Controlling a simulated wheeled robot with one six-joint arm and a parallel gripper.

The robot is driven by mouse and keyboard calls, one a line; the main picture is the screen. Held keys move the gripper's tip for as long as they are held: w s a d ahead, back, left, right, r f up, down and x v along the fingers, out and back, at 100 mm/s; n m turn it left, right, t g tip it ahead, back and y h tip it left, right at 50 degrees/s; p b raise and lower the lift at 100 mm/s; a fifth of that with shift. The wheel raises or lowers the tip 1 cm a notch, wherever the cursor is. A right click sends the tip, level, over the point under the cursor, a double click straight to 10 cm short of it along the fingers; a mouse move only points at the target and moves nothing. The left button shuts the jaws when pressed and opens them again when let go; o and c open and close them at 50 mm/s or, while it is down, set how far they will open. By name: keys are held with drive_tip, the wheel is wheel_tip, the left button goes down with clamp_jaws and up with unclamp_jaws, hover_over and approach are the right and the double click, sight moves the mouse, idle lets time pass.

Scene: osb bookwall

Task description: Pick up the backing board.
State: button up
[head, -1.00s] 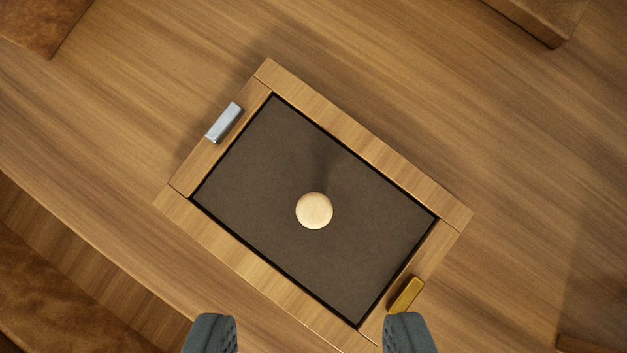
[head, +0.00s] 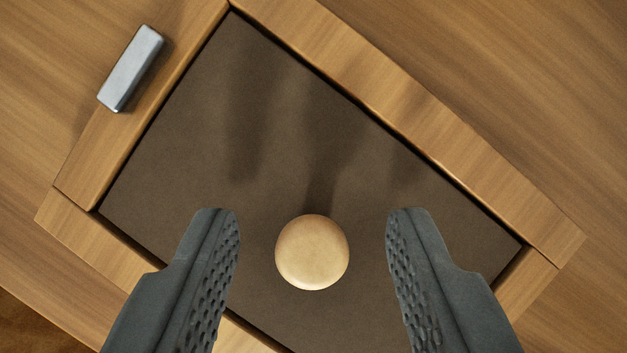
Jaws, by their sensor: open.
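The backing board (head: 270,130) is a dark brown flat panel lying inside a wooden frame (head: 430,135). A round pale wooden knob (head: 312,252) stands up from the middle of the board. My gripper (head: 313,225) is open above the board, with one finger on each side of the knob and a clear gap on both sides. The lower part of the board and frame is hidden by the fingers or cut off by the picture edge.
The wooden table top (head: 560,60) around the frame is bare at the upper right. A dark brown surface shows at the lower left corner.

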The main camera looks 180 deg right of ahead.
clamp_jaws()
